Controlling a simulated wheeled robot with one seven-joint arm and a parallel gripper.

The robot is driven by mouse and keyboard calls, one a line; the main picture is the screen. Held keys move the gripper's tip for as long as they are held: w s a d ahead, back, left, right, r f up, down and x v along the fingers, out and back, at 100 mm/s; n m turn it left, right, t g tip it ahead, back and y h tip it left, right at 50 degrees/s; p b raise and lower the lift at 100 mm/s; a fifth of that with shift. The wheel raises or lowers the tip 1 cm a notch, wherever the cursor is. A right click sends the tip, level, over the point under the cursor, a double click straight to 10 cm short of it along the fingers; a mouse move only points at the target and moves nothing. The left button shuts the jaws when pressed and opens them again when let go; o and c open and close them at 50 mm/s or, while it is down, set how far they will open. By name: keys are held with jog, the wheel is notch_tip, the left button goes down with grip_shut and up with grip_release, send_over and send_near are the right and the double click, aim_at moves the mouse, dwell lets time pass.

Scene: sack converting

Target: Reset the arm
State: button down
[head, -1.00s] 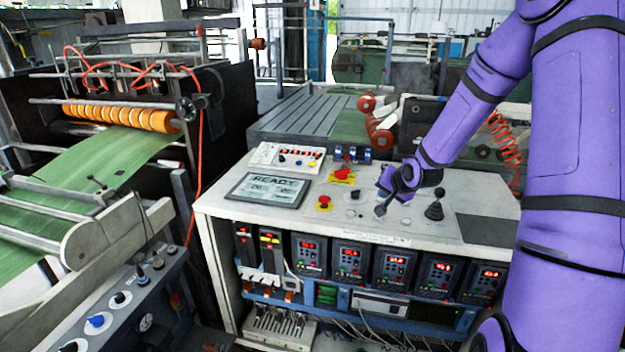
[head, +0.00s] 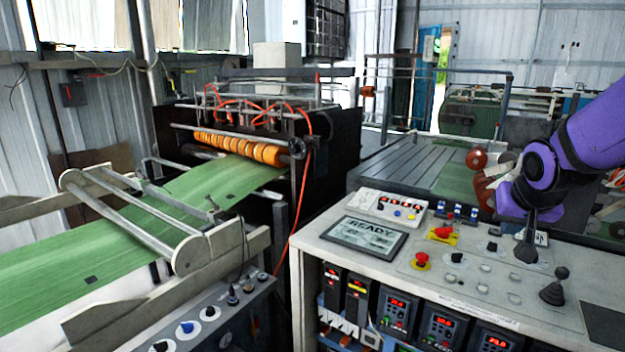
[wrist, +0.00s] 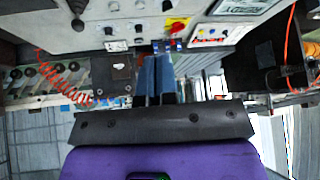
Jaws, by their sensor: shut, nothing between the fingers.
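My purple arm (head: 597,128) reaches in from the right in the head view. My gripper (head: 526,252) hangs at its end over the back right part of the control console, pointing down. In the wrist view its two fingers (wrist: 155,80) are together and hold nothing. The console top (head: 470,297) carries a display reading READY (head: 364,235), a red mushroom button (head: 421,260), a red switch on a yellow plate (head: 443,232) and a black joystick (head: 555,287). I cannot tell how far the fingertips are above the panel.
Green sheet (head: 95,255) runs over the machine at left, under orange rollers (head: 238,146). A slatted metal table (head: 415,165) and red-brown rollers (head: 477,160) stand behind the console. An orange coiled cable (wrist: 60,78) shows in the wrist view.

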jog(key=s+a+r+n+y, duration=0.1)
jog(key=s+a+r+n, duration=0.1)
jog(key=s, duration=0.8)
jog(key=s+a+r+n+g, duration=0.1)
jog(key=s+a+r, duration=0.4)
jog(key=s, duration=0.6)
jog(key=shift+s+r+n+y, duration=0.15)
jog(key=shift+r+n+y, duration=0.25)
jog(key=shift+r, duration=0.15)
dwell(1.5)
